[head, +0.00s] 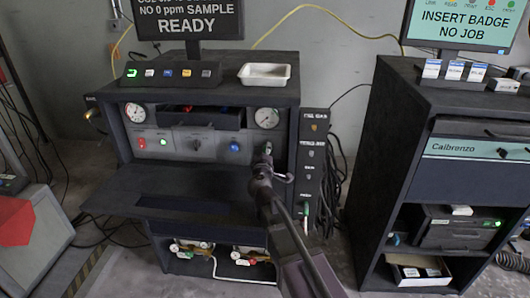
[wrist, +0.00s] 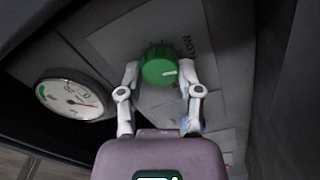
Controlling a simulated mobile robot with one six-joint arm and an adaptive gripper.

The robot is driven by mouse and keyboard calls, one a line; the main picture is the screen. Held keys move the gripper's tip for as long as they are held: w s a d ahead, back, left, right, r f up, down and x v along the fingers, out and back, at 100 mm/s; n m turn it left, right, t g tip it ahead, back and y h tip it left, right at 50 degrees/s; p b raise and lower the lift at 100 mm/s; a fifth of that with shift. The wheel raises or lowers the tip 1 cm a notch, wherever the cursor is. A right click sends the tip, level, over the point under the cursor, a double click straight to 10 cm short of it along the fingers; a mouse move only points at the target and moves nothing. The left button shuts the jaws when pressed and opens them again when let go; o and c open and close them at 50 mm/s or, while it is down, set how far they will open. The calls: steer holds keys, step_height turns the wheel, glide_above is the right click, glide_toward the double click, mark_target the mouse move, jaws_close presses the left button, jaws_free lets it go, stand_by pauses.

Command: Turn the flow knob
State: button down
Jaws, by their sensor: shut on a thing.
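The flow knob (wrist: 155,68) is a round green knob with a white pointer mark, set on a grey panel in the wrist view. Part of a label reading like "FLOW" shows beside it. My gripper (wrist: 159,70) has one finger on each side of the knob and is shut on it. In the head view my gripper (head: 264,158) is at the right end of the cabinet's front panel, below the right gauge. The knob is hidden behind my gripper there.
A round gauge (wrist: 72,98) sits left of the knob in the wrist view. A dark fold-out shelf (head: 170,206) juts out below.

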steer(key=shift+c, duration=1.3)
jaws_free()
steer(key=shift+s+a, duration=0.2)
steer(key=shift+s, duration=5.8)
